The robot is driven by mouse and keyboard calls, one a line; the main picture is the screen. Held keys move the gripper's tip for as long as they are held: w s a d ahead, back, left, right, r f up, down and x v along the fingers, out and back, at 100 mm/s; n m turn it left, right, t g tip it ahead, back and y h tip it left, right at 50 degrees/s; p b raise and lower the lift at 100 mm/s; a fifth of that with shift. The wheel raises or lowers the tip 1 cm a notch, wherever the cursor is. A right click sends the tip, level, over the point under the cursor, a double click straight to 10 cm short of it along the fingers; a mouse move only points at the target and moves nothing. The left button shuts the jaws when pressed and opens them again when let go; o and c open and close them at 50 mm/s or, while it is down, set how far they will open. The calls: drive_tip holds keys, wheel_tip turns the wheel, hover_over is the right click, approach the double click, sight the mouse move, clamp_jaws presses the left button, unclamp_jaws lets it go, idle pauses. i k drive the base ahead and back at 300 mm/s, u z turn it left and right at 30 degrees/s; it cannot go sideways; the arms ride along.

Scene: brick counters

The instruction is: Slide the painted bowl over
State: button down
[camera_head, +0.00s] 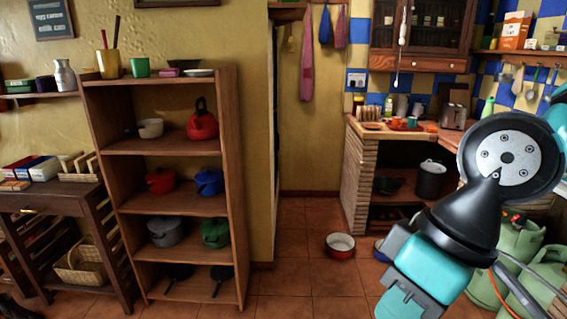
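A bowl (340,246) with a red outside and a pale inside sits upright on the tiled floor near the middle of the view. I cannot tell whether it is the painted bowl; no painted pattern is clear. A blue round thing (380,250), perhaps another bowl, is just right of it and partly hidden behind my arm. My arm reaches down across the right side of the view. My gripper is out of view, so its hold and its distance to the bowl do not show.
A wooden shelf (178,146) with pots stands at the left. A brick counter (356,185) with a metal bucket (431,180) below its top is at the right. Green gas cylinders (519,243) stand behind my arm. The red tiled floor (300,285) is clear in the middle.

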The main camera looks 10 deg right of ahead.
sight(385, 186)
drive_tip(key=z, duration=0.05)
drive_tip(key=i, duration=2.05)
drive_tip(key=z, duration=0.6)
drive_tip(key=i, duration=2.1)
drive_tip(key=z, duration=0.35)
